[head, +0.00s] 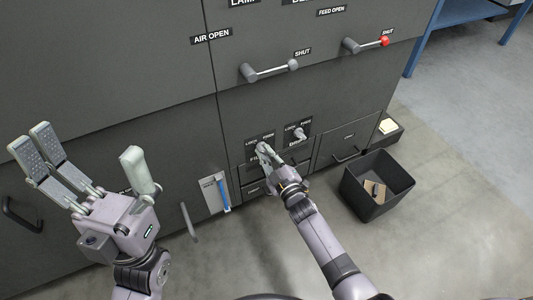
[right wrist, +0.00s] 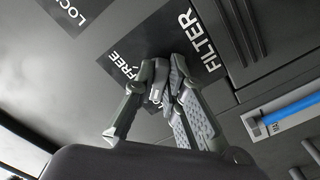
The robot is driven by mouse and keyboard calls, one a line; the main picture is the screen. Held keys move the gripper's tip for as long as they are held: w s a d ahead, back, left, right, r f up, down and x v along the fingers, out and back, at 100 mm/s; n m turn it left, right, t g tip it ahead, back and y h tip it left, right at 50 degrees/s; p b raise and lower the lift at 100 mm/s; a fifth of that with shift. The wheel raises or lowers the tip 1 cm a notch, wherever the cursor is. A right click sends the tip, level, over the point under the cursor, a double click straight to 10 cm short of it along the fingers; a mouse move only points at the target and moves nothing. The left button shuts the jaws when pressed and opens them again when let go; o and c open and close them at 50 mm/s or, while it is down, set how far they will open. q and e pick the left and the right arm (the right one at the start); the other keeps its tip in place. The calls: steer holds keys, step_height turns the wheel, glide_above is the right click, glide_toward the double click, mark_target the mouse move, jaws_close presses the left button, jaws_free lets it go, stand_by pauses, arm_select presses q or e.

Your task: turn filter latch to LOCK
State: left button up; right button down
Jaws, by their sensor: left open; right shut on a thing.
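The filter latch (right wrist: 158,82) is a small grey handle on the dark cabinet panel, mostly hidden between my right fingers. Its plate (right wrist: 126,72) reads FREE beside the fingers, with FILTER lettered beside it; the rest of the plate's wording is covered. I cannot tell exactly where the latch points. My right gripper (head: 266,153) is shut on the latch; its fingers also show in the right wrist view (right wrist: 161,72). My left gripper (head: 84,150) is open and empty, in front of the cabinet at the left.
A second similar latch (head: 299,133) sits just right of the filter latch. Two levers, one grey-knobbed (head: 270,70) and one red-knobbed (head: 366,45), stick out above. A black bin (head: 352,190) stands on the floor at right. A blue gauge strip (head: 223,194) is lower left of my right gripper.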

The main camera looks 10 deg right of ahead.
steer(key=shift+w+r+n, duration=0.15)
steer(key=shift+r+n, duration=0.15)
steer(key=shift+n, duration=0.2)
steer(key=c, duration=1.7)
jaws_free()
steer(key=shift+o, duration=0.3)
steer(key=shift+f, duration=0.2)
steer(key=v, duration=1.2)
